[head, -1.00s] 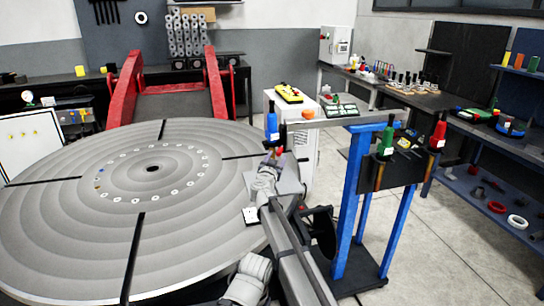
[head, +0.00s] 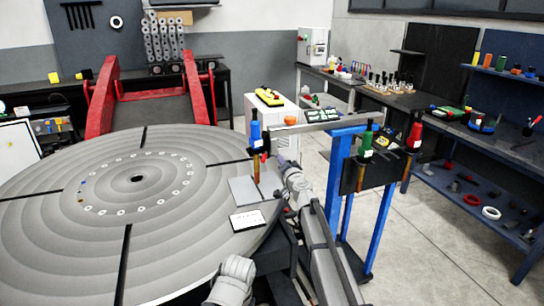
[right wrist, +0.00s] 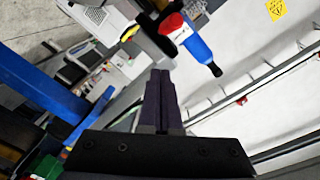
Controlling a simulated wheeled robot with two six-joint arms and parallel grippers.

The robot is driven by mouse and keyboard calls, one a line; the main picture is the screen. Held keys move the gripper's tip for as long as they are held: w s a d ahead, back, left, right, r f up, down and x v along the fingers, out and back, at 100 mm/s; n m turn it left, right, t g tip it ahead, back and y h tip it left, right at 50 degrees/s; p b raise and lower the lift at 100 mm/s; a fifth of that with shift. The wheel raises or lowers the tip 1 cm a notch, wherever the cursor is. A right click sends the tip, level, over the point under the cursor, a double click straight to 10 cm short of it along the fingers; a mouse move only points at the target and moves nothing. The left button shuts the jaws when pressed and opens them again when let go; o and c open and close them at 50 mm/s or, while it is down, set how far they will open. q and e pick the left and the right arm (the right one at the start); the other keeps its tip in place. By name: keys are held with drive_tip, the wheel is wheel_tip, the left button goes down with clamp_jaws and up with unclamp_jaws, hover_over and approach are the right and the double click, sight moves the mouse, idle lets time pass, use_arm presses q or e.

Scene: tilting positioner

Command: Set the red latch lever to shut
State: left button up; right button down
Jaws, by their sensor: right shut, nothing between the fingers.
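A small red part (head: 264,157) shows just below the blue-handled tool (head: 255,133) at the left end of the rack's grey bar. In the right wrist view, a rounded red part (right wrist: 172,23) sits against the blue tool (right wrist: 197,46), above and right of my fingertips. I cannot tell whether this red part is the latch lever, or its setting. My right gripper (head: 281,165) is low and right of the red part, apart from it. In the right wrist view, its dark fingers (right wrist: 160,75) are together and empty.
A large round grey table (head: 60,220) fills the left, with red arms (head: 101,95) behind. The blue rack (head: 382,235) holds green (head: 367,139) and red (head: 414,134) handled tools. A white cabinet (head: 262,105) stands behind; open floor (head: 440,240) lies right.

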use_arm(q)
wheel_tip(320, 180, up, 2)
drive_tip(key=shift+r+p, duration=0.25)
drive_tip(key=shift+p, duration=0.6)
use_arm(e)
drive_tip(key=s+d+m+g+y, duration=0.2)
drive_tip(key=s+d+g+y, duration=0.1)
drive_tip(key=s+d+y, duration=0.25)
use_arm(q)
drive_tip(key=shift+f+b, duration=0.7)
use_arm(e)
approach(265, 155)
drive_tip(key=w+d, duration=0.2)
drive_tip(key=w, duration=0.2)
use_arm(q)
drive_tip(key=shift+f+b, duration=0.3)
use_arm(e)
drive_tip(key=shift+m+h, duration=0.25)
drive_tip(key=shift+m, duration=0.05)
drive_tip(key=shift+w+a+f, duration=0.15)
drive_tip(key=shift+a+f, duration=0.05)
drive_tip(key=shift+a, duration=0.5)
drive_tip(key=shift+w+a+f, duration=0.15)
drive_tip(key=shift+a+f, duration=0.05)
drive_tip(key=shift+a, duration=0.55)
drive_tip(key=shift+w+a+f, duration=0.15)
drive_tip(key=shift+a+f, duration=0.05)
drive_tip(key=shift+a, duration=0.5)
drive_tip(key=shift+a, duration=0.1)
